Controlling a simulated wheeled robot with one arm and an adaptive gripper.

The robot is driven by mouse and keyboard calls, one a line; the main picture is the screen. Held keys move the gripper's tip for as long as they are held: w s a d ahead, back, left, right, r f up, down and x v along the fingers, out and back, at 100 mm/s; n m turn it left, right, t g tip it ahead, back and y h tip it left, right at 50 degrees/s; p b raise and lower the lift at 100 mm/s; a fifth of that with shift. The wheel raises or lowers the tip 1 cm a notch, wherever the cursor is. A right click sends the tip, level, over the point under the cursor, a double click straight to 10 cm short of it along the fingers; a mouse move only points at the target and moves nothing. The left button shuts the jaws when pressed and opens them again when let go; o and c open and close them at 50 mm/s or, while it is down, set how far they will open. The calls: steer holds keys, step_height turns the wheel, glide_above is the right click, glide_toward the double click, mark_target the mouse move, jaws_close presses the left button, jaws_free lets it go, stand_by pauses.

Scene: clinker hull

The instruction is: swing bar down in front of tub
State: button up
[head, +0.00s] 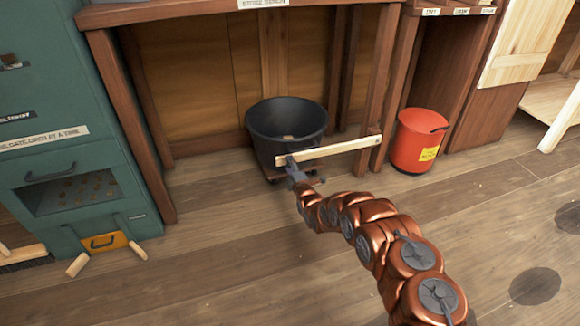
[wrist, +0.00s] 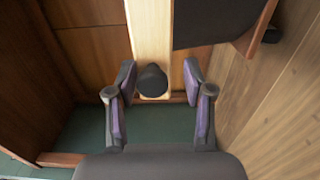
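The pale wooden bar (head: 335,147) runs nearly level across the front of the black tub (head: 268,122), its right end at a bench post. The tub stands under the bench on a low wheeled base, partly hidden behind the bar. My gripper (head: 292,165) is at the bar's left end. In the wrist view my gripper (wrist: 160,72) has its two fingers apart, one on each side of a black knob (wrist: 152,82) on the bar (wrist: 150,30). Gaps show between knob and fingers. The tub (wrist: 212,22) shows at the upper right there.
A red bucket (head: 418,140) stands right of the bench post (head: 378,100). The bench top (head: 220,14) overhangs the tub. The plank floor (head: 220,270) in front is mostly clear.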

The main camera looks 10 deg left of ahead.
steer(key=shift+s+a, duration=0.1)
steer(key=shift+a, duration=0.05)
steer(key=shift+s, duration=0.15)
steer(key=v, duration=1.1)
steer(key=shift+s+d, duration=0.25)
steer(key=shift+d, duration=0.05)
stand_by(0.6)
